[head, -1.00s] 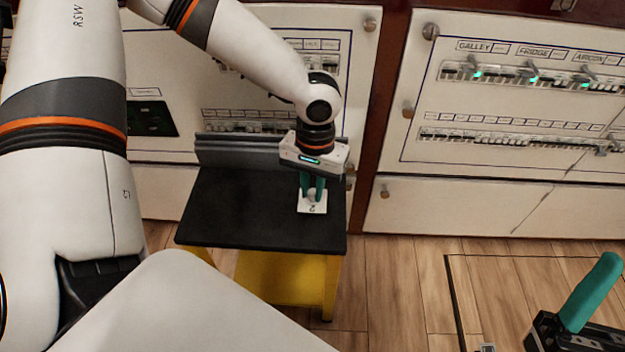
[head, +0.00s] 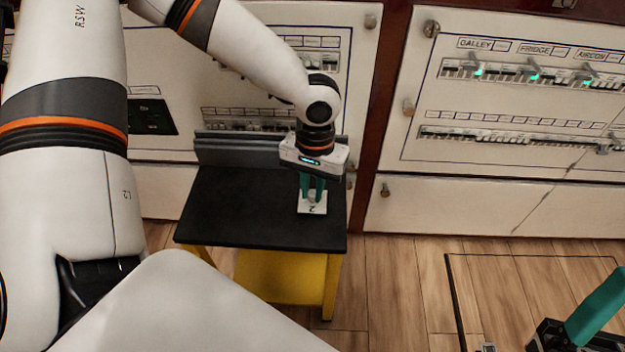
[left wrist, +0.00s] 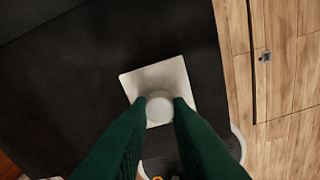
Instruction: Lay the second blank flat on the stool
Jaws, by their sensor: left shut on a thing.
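The second blank (head: 313,206), a small white square plate marked 2 with a round knob, is at the right part of the stool's black top (head: 240,210). It looks level and on or very close to the top; I cannot tell full contact. My left gripper (head: 313,192) points down from above, shut on the knob. In the left wrist view the plate (left wrist: 178,76) lies under the knob, between the green fingertips (left wrist: 158,108). A green finger and black body, seemingly my right gripper (head: 590,315), are cut off at the lower right corner.
The stool has yellow legs and a grey raised back edge (head: 240,154). Behind it stand white breaker panels; the right one (head: 510,90) has rows of switches. Wooden floor (head: 400,290) is open to the right of the stool.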

